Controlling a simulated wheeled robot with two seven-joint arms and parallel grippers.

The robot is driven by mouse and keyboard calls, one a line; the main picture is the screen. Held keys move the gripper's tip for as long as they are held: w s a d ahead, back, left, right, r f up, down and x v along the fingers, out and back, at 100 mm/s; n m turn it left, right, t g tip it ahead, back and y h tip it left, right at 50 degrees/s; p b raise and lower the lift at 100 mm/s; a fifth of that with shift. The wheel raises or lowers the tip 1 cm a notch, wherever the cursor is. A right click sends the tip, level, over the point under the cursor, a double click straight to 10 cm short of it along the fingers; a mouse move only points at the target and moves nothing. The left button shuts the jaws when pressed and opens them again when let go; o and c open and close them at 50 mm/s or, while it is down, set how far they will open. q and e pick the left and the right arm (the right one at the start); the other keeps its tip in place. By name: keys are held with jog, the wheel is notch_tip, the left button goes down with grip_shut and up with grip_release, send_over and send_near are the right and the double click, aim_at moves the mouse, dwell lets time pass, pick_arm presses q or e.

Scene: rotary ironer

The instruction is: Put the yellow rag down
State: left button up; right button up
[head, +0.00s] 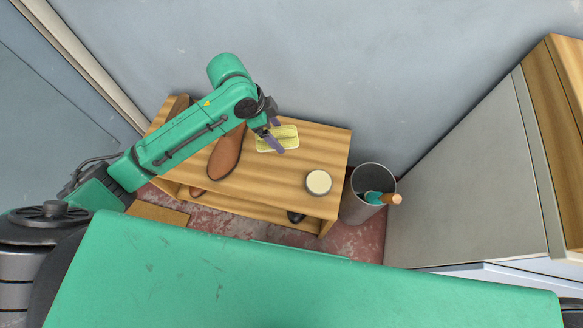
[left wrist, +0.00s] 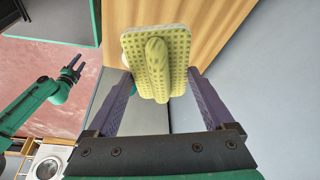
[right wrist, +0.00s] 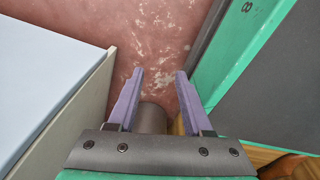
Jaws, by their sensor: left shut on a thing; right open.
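The yellow rag (head: 287,133) is a pale yellow waffle-textured piece over the back of the wooden bench (head: 265,185). My left gripper (head: 276,136) is shut on it. In the left wrist view the rag (left wrist: 178,52) sits between the purple fingers (left wrist: 158,82), with a raised fold along its middle. The wooden bench top lies behind it there. I cannot tell whether the rag touches the bench. My right gripper (right wrist: 160,72) is open and empty over the reddish floor, away from the bench; the head view does not show it.
A brown shoe (head: 225,155) stands on the bench left of the rag. A round cream-topped tin (head: 318,182) is at the right front. A grey bin (head: 357,208) with a wooden-handled thing stands right of the bench. Bench top between rag and tin is clear.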

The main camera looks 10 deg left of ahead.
pick_arm(q)
jog(key=b, duration=0.2)
send_over(282, 169)
jog(key=a, duration=0.1)
notch_tip(282, 169, down, 9)
jog(key=f, duration=0.3)
jog(key=f+b, duration=0.1)
jog(key=f, duration=0.2)
jog(key=f+b, duration=0.1)
jog(key=f, duration=0.3)
jog(key=shift+s+a, duration=0.1)
jog(key=shift+s, duration=0.2)
pick_arm(e)
jog(key=w+a, duration=0.3)
jog(key=w, duration=0.3)
jog(key=shift+w+a+f, duration=0.25)
jog(key=shift+f, duration=0.15)
pick_arm(q)
jog(key=shift+f, duration=0.15)
jog(key=o, duration=1.1)
jog(key=shift+c, duration=0.2)
pick_arm(e)
jog(key=shift+w, duration=0.15)
jog(key=shift+r, duration=0.1)
